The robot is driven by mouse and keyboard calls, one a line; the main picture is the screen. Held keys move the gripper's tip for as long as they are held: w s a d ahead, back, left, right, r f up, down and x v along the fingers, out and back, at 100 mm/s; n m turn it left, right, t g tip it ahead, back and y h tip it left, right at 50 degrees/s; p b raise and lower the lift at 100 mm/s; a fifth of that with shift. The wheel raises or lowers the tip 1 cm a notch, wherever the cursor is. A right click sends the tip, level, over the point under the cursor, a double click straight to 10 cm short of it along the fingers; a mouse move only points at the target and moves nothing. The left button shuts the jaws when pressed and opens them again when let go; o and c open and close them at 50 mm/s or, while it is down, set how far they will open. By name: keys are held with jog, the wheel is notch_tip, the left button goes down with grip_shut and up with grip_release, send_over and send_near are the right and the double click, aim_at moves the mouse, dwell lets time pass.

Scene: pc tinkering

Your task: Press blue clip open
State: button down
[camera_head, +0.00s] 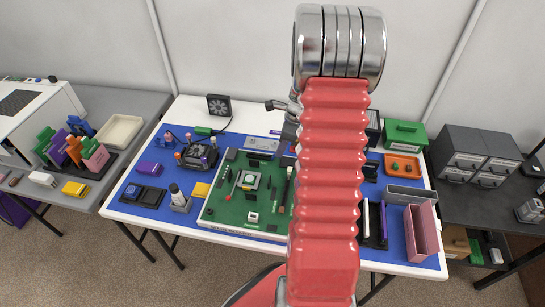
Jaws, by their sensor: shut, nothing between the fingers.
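The green circuit board (225,212) lies on the blue mat, with a grey square socket and a pale green chip (249,180) near its middle. Dark slots (287,188) stand at its right side, partly behind my arm. I cannot make out a blue clip on the board; it is too small to tell or hidden by my arm. My gripper (271,105) shows only partly, as a small dark shape left of my red arm, above the far side of the table. It appears shut and empty, apart from the board in the picture.
A dark fan (219,105) stands at the back. A cooler (199,153) sits left of the board. An orange tray (404,167), green box (405,134) and pink bin (421,232) are at right. Side tables hold a white machine (38,110) and grey drawers (475,155).

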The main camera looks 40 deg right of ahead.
jog(key=shift+s+d+f, duration=0.2)
jog(key=shift+s+d, duration=0.1)
jog(key=shift+s, duration=0.05)
dwell(0.9)
jog(key=shift+r, duration=0.1)
notch_tip(320, 180, up, 6)
jog(key=shift+f, duration=0.1)
dwell(0.8)
jog(key=v, duration=1.3)
jog(key=shift+r, duration=0.4)
